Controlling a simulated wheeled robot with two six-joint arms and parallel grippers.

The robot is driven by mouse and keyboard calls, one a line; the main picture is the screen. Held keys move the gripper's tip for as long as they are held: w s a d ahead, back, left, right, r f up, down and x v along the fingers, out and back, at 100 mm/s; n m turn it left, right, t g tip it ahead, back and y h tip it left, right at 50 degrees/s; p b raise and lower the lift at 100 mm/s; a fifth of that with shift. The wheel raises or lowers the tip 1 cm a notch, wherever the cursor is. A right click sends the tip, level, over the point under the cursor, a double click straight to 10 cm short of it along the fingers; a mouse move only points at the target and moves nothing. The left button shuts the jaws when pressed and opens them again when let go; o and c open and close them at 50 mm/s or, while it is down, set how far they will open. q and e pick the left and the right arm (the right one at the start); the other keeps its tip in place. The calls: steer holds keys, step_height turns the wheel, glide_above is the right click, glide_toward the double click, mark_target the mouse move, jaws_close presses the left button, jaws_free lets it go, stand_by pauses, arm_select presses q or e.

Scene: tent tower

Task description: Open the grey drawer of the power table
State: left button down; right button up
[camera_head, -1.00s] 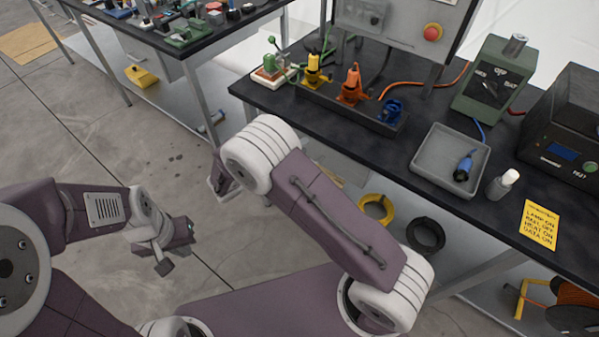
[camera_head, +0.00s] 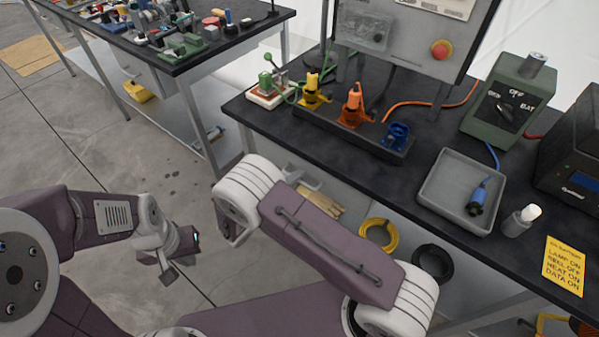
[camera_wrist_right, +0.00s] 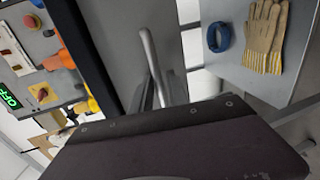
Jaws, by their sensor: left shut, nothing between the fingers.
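The power table (camera_head: 262,118) has a black top and stands right of centre in the head view. In the right wrist view a plain grey panel (camera_wrist_right: 115,40) beside the black table edge looks like the grey drawer's front. A light grey bar handle (camera_wrist_right: 149,58) stands out from it. How far out the drawer sits I cannot tell. My left gripper (camera_head: 180,264) is shut and empty over the floor, away from the table.
On the table are a strip of coloured plugs (camera_head: 352,110), a grey tray (camera_head: 440,205), a green switch box (camera_head: 500,100) and a small bottle (camera_head: 520,220). Gloves (camera_wrist_right: 265,35) and a blue roll (camera_wrist_right: 218,37) lie on the shelf below. Open floor lies left.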

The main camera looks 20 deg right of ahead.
jaws_close()
stand_by(1.4)
